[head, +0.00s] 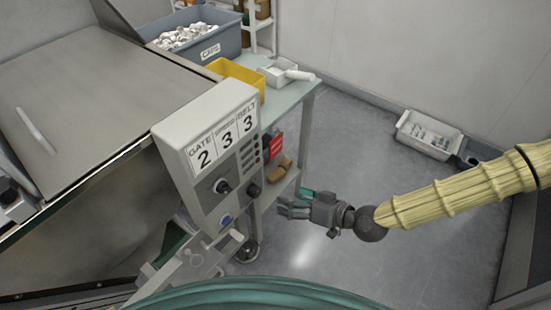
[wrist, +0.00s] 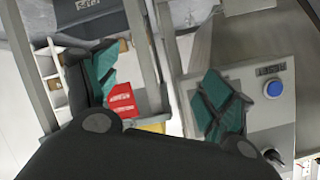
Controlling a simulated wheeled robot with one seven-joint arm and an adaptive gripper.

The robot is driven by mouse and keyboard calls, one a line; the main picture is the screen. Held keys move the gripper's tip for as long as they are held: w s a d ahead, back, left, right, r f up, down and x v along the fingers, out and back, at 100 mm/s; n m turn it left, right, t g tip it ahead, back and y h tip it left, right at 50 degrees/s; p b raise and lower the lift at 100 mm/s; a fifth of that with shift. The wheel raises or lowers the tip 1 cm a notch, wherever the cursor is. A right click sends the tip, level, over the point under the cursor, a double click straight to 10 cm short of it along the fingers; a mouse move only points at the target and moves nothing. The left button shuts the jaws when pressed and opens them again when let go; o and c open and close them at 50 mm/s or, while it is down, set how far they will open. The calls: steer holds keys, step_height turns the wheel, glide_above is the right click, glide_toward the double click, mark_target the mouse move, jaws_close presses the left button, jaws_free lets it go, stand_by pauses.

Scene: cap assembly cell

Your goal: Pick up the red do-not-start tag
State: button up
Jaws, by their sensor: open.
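The red do-not-start tag (head: 276,146) hangs beside the right side of the grey control panel (head: 213,160) in the head view. In the wrist view the tag (wrist: 122,101) shows as a red patch with pale lettering, close beside the left finger and beyond it. My gripper (head: 286,207) is open and empty, below and slightly right of the tag in the head view. Its two teal-padded fingers are spread wide in the wrist view (wrist: 158,92). How the tag is attached cannot be told.
The panel has dials and a blue button (wrist: 274,89). A bench (head: 294,96) behind it carries a yellow bin (head: 240,75), a white tray (head: 277,75) and a grey bin of caps (head: 225,45). A brown item (head: 285,166) lies on its lower shelf.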

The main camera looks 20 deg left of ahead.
steer(key=w+a+r+n+t+y+b, duration=0.1)
steer(key=w+n+y+b, duration=0.2)
steer(key=w+b, duration=0.4)
steer(key=n+t+y+b, duration=0.1)
steer(key=n+b, duration=0.2)
steer(key=b, duration=0.2)
glide_toward(276, 144)
steer(key=x, duration=0.4)
steer(key=shift+w+a+f+b, duration=0.25)
steer(key=shift+w+f+b, duration=0.05)
steer(key=shift+f, duration=0.05)
steer(key=shift+r+b+x, duration=0.1)
steer(key=shift+b+x, duration=0.25)
steer(key=shift+x, duration=1.05)
steer(key=shift+r+b+x, duration=0.15)
steer(key=shift+b+x, duration=0.15)
steer(key=shift+x, duration=1.1)
steer(key=shift+s, duration=0.1)
steer(key=shift+c, duration=0.5)
steer(key=c, duration=0.9)
